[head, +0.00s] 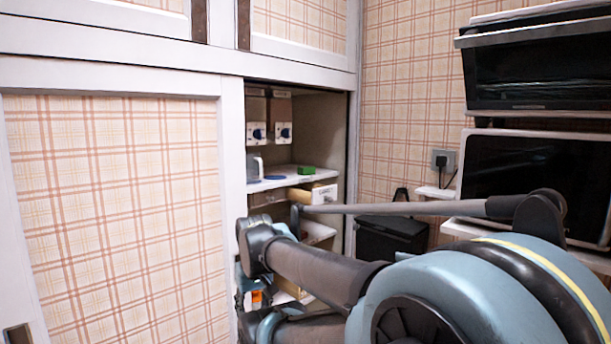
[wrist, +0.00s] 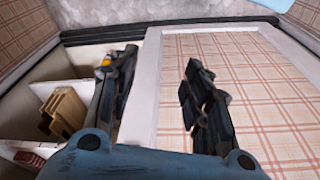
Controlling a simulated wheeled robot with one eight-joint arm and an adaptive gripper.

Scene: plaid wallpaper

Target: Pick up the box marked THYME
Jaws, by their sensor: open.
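My gripper (wrist: 162,80) is open in the wrist view, with nothing seen between its two dark fingers. The left finger is over the cabinet opening's edge and the right finger is in front of the plaid sliding door. In the head view my gripper is mostly hidden behind my arm at the cabinet opening. I cannot read THYME on any box. In the wrist view, brown boxes (wrist: 66,110) and a red box (wrist: 29,159) are on the shelves to the left of the gripper. In the head view a pale box (head: 314,193) lies on a shelf.
A plaid sliding door (head: 115,200) closes off the left side. A dark bin (head: 388,240) and ovens (head: 530,175) stand to the right.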

